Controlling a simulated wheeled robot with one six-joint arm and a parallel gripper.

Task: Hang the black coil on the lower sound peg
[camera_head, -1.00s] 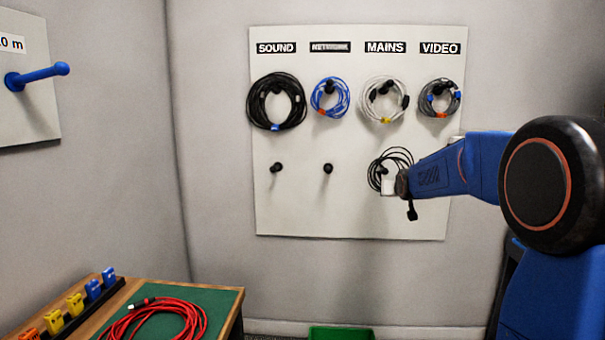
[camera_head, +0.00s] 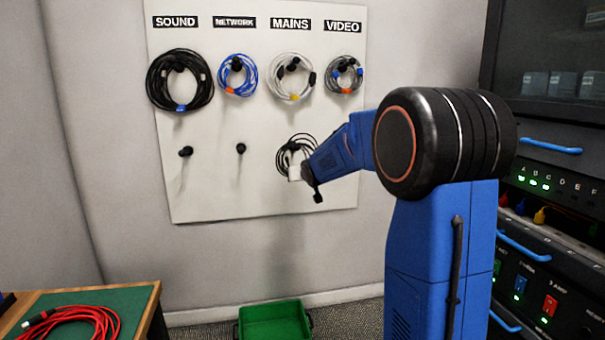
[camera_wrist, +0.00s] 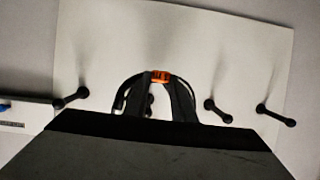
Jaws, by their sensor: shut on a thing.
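The black coil (camera_head: 284,153) is in front of the lower mains peg, in the head view. My gripper (camera_head: 297,171) is shut on its lower part. In the wrist view, the coil's orange band (camera_wrist: 160,76) shows between my dark fingers, with a peg end visible inside the loop; I cannot tell whether the peg passes through the coil. The lower sound peg (camera_head: 186,151) is bare, at the left of the lower row.
The lower network peg (camera_head: 241,148) is bare, between sound and mains. Upper pegs hold a large black coil (camera_head: 152,85), a blue coil (camera_head: 224,77), a white coil (camera_head: 270,80) and a grey coil (camera_head: 332,80). A green crate (camera_head: 272,326), table (camera_head: 140,300) and rack (camera_head: 545,190) stand around.

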